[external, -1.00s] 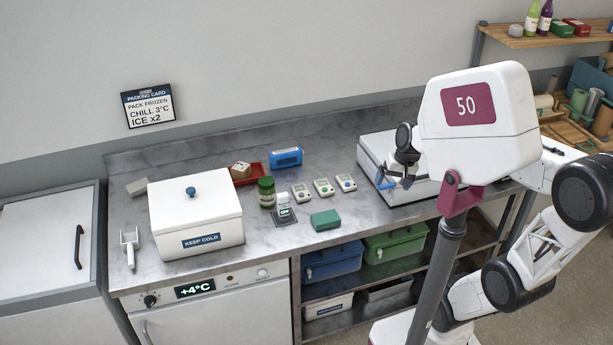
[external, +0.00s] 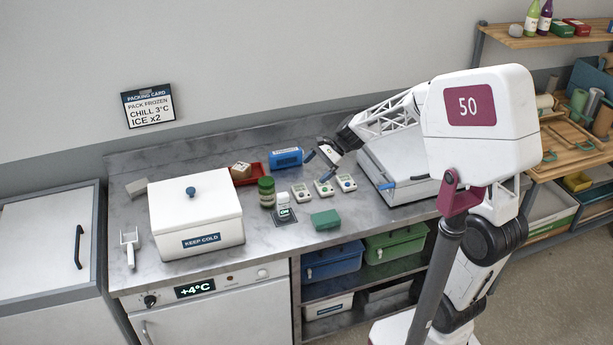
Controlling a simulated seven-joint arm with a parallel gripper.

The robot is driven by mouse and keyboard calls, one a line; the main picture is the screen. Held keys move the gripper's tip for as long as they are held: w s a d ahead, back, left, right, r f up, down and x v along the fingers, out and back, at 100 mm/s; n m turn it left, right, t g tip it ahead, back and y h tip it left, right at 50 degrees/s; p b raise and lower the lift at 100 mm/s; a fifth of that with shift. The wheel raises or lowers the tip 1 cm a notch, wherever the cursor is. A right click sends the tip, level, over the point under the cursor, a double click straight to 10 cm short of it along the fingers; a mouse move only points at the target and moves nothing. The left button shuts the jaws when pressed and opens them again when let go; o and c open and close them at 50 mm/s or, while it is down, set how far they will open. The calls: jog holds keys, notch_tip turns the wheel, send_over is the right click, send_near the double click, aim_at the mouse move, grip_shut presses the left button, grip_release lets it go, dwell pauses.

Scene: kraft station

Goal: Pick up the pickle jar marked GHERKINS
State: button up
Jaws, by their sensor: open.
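A green jar (external: 266,192) with a green lid stands upright on the steel counter, just right of the white cooler. It looks like the pickle jar, but its label is too small to read. My gripper (external: 316,167) is open and empty above the counter, to the right of the jar and higher, apart from it. Its fingers are blue-tipped and lie near the blue box and above the small white devices.
A white KEEP COLD box (external: 196,222) stands left of the jar. A red tray (external: 248,176), blue box (external: 287,157), small scale (external: 284,213), white devices (external: 323,188) and green block (external: 325,220) surround it. A large white case (external: 395,170) stands at right.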

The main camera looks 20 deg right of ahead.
aim_at(268, 180)
jog(key=w+a+f+m+y, duration=0.3)
jog(key=w+a+f+m, duration=0.2)
jog(key=w+a, duration=0.4)
jog(key=shift+w+f+t, duration=0.2)
jog(key=shift+f+t, duration=0.1)
jog(key=shift+a, duration=0.15)
jog(key=shift+x, duration=1.2)
jog(key=shift+x, duration=2.6)
jog(key=shift+s+r, duration=0.1)
jog(key=shift+s, duration=0.05)
jog(key=c, duration=1.3)
